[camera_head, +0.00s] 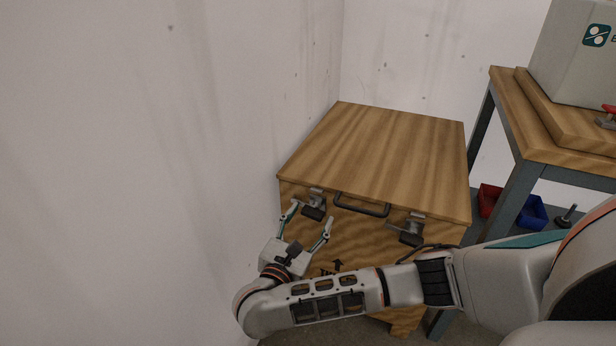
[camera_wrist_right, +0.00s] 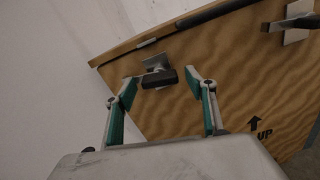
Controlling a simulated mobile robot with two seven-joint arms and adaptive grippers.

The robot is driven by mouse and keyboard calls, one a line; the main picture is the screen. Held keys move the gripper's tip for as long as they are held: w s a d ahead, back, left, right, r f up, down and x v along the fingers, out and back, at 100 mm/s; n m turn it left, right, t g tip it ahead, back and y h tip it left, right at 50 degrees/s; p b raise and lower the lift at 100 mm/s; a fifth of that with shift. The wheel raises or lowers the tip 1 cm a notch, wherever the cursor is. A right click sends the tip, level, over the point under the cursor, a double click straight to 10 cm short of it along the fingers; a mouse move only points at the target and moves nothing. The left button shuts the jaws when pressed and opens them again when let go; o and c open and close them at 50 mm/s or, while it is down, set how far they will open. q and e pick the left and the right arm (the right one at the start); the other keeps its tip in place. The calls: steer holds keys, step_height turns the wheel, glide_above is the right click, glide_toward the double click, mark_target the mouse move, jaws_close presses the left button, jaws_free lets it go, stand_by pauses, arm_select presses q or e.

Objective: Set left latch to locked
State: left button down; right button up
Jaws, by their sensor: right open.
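The left latch (camera_head: 314,205) is a metal plate with a dark handle on the front of a wooden crate (camera_head: 390,140), just below the lid edge. In the right wrist view the latch (camera_wrist_right: 158,78) lies ahead, between and slightly beyond my fingers. My right gripper (camera_head: 307,222) is open and empty, its two fingers spread on either side of the latch handle. In the right wrist view the right gripper (camera_wrist_right: 156,88) shows no clear contact with it. Whether the latch is locked is hard to tell. My left gripper is not in view.
A right latch (camera_head: 410,230) and a dark carry handle (camera_head: 361,205) are on the same crate front. A white wall stands close on the left. A wooden workbench (camera_head: 560,150) stands at right, with a red bin (camera_head: 489,199) and a blue bin (camera_head: 532,212) beneath.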

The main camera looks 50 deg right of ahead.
steer(key=shift+d, duration=0.15)
steer(key=c, duration=1.1)
steer(key=shift+c, duration=0.2)
steer(key=shift+m, duration=0.4)
steer(key=m, duration=1.1)
steer(key=shift+m, duration=2.1)
